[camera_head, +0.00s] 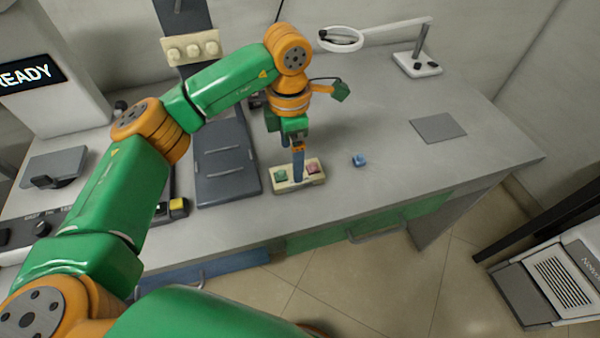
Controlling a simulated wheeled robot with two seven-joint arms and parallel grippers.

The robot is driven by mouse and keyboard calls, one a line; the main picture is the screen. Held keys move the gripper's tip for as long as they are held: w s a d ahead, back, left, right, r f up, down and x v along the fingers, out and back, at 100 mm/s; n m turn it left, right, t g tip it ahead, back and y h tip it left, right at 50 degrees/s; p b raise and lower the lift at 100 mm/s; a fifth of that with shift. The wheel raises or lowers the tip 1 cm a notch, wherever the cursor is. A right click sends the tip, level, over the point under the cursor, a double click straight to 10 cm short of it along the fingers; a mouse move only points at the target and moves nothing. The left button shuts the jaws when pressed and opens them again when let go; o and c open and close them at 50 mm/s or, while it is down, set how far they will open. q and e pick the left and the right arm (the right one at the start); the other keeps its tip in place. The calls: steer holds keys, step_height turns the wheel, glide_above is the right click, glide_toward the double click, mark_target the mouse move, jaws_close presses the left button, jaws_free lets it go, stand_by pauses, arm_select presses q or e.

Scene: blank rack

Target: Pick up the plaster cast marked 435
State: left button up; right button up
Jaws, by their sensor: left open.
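My left gripper (298,176) points down over a small cream rack (319,180) near the front of the bench, its fingers at the rack's middle. It is open, but the gap between the fingers is hard to see. In the rack, a green piece (281,174) sits left of the fingers and a pink-red piece (313,168) sits right of them. The fingers hide the middle of the rack. A small blue piece (359,160) lies alone on the bench to the right. I cannot read the number 435 on any piece. My right gripper is not in view.
A dark grey panelled case (226,165) lies left of the rack. A cream block with round knobs (191,48) is at the back. A magnifier lamp (417,62) and grey mat (438,127) are to the right. The bench (420,175) is clear around the blue piece.

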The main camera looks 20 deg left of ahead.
arm_select(q)
steer(key=f, duration=0.2)
steer(key=f+p, duration=0.1)
steer(key=f, duration=0.3)
steer(key=shift+w+d, duration=0.2)
steer(key=shift+w, duration=0.05)
steer(key=c, duration=1.5)
